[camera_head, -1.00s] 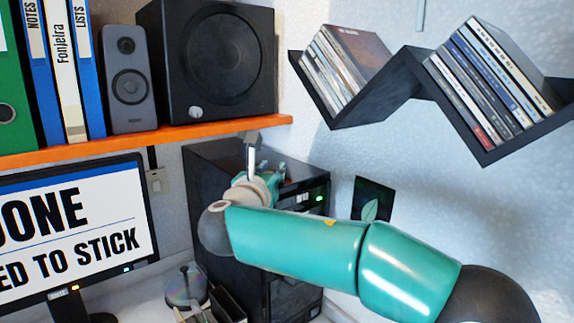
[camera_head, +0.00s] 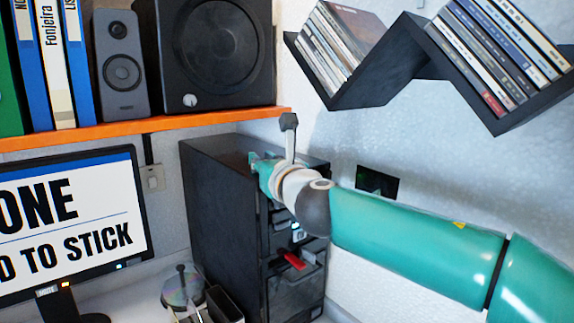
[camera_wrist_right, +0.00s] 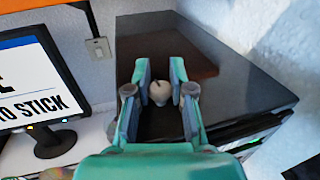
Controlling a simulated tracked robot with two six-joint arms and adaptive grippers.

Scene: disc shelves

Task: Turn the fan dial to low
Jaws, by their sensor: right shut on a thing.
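A small pale round knob with a dark mark on its top, which looks like the fan dial (camera_wrist_right: 159,94), sits at the top of the black cabinet (camera_head: 215,180) in the right wrist view. My right gripper (camera_head: 263,166) is over the cabinet's top near its front edge. In the right wrist view its two fingers (camera_wrist_right: 160,76) stand on either side of the knob and are shut on it. The head view hides the knob behind the gripper and wrist. Any scale around the knob is too small to read. My left gripper is in neither view.
An orange shelf (camera_head: 150,130) with a subwoofer (camera_head: 215,50) and a small speaker (camera_head: 122,70) is above the cabinet. A monitor (camera_head: 70,220) stands left. A zigzag disc shelf (camera_head: 420,75) is at upper right. A disc spindle (camera_head: 182,288) stands low beside the cabinet.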

